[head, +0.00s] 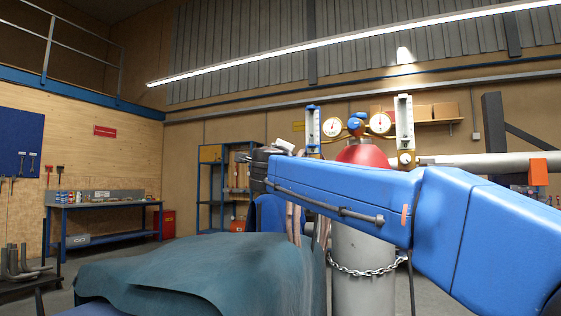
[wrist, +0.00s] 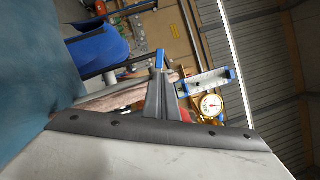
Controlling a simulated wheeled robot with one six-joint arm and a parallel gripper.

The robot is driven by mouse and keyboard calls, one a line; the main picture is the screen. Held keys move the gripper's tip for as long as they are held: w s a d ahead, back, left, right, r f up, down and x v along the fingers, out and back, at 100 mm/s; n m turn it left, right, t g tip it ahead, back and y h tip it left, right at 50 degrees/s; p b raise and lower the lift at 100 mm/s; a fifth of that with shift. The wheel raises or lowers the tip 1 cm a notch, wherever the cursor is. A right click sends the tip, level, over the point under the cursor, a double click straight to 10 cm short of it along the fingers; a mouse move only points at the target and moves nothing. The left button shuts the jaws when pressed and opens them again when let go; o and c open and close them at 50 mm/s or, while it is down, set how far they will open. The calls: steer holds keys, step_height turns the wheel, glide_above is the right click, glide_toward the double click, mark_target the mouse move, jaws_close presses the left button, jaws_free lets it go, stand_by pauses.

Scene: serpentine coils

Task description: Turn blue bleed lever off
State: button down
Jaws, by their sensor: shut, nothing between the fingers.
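My gripper (head: 258,158) shows dark at the far end of my blue arm in the head view. In the wrist view my gripper (wrist: 159,74) has its grey fingers together, with nothing seen held between them. A small upright blue piece (wrist: 159,59) shows right at the fingertips. It may be the blue bleed lever, but I cannot tell whether the fingers touch it. The regulator with two round gauges (head: 332,126) and blue knobs sits above a red cylinder top (head: 362,154). One gauge (wrist: 211,105) also shows in the wrist view, right of the fingers.
A clear flow tube with blue ends (wrist: 206,82) stands close to the fingers. Pinkish hoses (wrist: 118,97) run beside them. A grey chained cylinder (head: 362,285) stands below my arm. A teal cover (head: 200,275) fills the foreground. A blue workbench (head: 100,205) is far left.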

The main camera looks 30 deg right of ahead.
steer(key=w+r+n+g+h, duration=0.55)
steer(key=w+n+h, duration=0.3)
steer(key=n, duration=0.45)
steer(key=s+d+f+x, duration=0.1)
steer(key=x, duration=0.9)
steer(key=shift+w+a+f, duration=0.2)
steer(key=shift+w+f, duration=0.05)
steer(key=shift+f, duration=0.3)
steer(key=shift+w+a+f, duration=0.25)
steer(key=shift+f, duration=0.3)
steer(key=shift+w+a+f, duration=0.2)
steer(key=shift+w+f, duration=0.1)
steer(key=shift+f, duration=0.3)
